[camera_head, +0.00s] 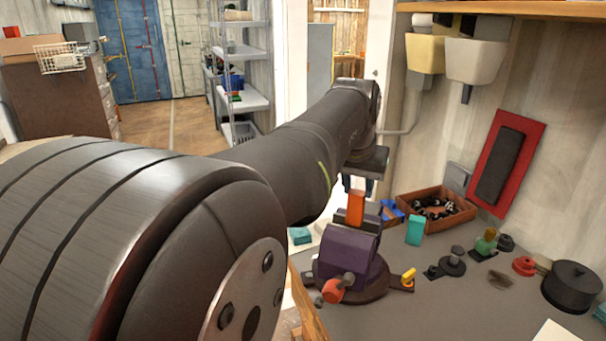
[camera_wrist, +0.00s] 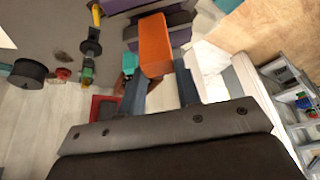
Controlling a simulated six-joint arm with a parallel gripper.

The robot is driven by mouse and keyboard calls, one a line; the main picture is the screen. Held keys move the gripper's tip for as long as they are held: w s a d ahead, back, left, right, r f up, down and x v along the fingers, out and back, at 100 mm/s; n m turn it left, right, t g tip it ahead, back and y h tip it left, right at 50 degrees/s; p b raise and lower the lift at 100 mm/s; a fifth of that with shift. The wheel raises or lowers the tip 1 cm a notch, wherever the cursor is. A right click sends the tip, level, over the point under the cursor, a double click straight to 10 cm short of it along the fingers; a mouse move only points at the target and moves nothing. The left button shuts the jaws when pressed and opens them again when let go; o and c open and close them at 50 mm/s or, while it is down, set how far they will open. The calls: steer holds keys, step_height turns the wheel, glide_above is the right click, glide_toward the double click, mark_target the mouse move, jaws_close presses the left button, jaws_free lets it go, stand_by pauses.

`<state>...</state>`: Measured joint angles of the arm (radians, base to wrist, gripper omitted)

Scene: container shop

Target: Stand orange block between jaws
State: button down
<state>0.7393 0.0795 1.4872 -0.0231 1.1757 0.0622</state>
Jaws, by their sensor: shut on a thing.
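The orange block (camera_head: 356,208) is upright above the purple vise (camera_head: 345,258) on the bench. Its lower end is at the top of the vise jaws; I cannot tell whether it is between them or just above. In the wrist view my gripper (camera_wrist: 157,72) is shut on the orange block (camera_wrist: 155,42), one finger on each side. The block's far end overlaps the grey jaws of the vise (camera_wrist: 181,35). My arm covers part of the head view, and the gripper's fingers are mostly hidden there.
A teal block (camera_head: 415,230) stands right of the vise, before a wooden bin (camera_head: 465,217) of dark parts. Small fittings, a red knob (camera_head: 523,265) and a black round pot (camera_head: 572,287) lie further right. A red panel (camera_head: 530,135) leans on the wall. Bare grey bench lies in front.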

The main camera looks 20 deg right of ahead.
mark_target(356, 208)
steer(key=shift+f, duration=3)
stand_by(0.3)
steer(key=c, duration=1)
jaws_free()
steer(key=shift+o, duration=0.2)
steer(key=shift+r, duration=2.95)
step_height(356, 208, down, 6)
steer(key=shift+r, duration=0.1)
steer(key=shift+r, duration=0.1)
